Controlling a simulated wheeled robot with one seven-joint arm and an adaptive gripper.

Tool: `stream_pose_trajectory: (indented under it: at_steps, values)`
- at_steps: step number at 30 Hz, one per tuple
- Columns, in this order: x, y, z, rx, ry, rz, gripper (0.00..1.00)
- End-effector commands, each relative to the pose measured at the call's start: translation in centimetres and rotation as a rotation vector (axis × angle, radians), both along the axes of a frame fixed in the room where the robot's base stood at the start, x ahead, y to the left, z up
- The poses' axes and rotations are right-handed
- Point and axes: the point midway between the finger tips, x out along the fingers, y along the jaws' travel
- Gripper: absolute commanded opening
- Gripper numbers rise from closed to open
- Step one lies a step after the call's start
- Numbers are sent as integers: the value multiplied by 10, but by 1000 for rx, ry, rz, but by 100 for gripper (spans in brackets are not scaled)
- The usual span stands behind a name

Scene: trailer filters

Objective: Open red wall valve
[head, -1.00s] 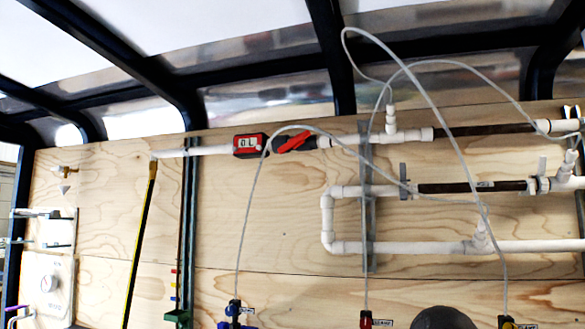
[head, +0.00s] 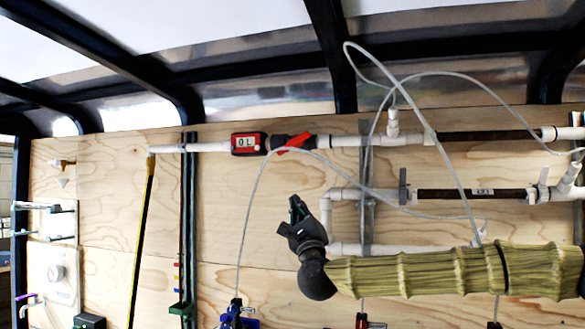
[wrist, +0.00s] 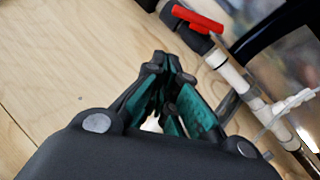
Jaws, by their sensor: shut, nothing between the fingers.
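The red valve handle (head: 292,143) sits on a dark valve body in the white upper pipe on the plywood wall. It lies slanted across the pipe, its right end higher. In the wrist view the red handle (wrist: 198,20) shows at the top, beyond and right of the fingertips. My gripper (head: 295,205) is below the valve in the head view, pointing up, apart from the handle. In the wrist view my gripper (wrist: 167,62) has its green-padded fingers together, with nothing held.
A red flow meter (head: 249,143) reading "0 L" is just left of the valve. A thin clear hose (head: 262,165) loops near the valve and down past my gripper. White pipes (head: 372,193) run to the right. The plywood (head: 110,200) at left is mostly bare.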

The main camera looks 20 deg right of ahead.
Motion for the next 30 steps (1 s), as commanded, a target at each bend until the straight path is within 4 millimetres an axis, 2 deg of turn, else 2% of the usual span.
stream_pose_trajectory:
  at_steps: [1,3,8,26,30]
  values:
    - [-3,-7,13,19,-18,-2,0]
    - [-6,-12,24,37,-34,-2,0]
    - [0,-16,36,45,-43,-3,0]
    - [74,-25,95,43,-41,-3,0]
    - [76,-17,109,42,-41,0,0]
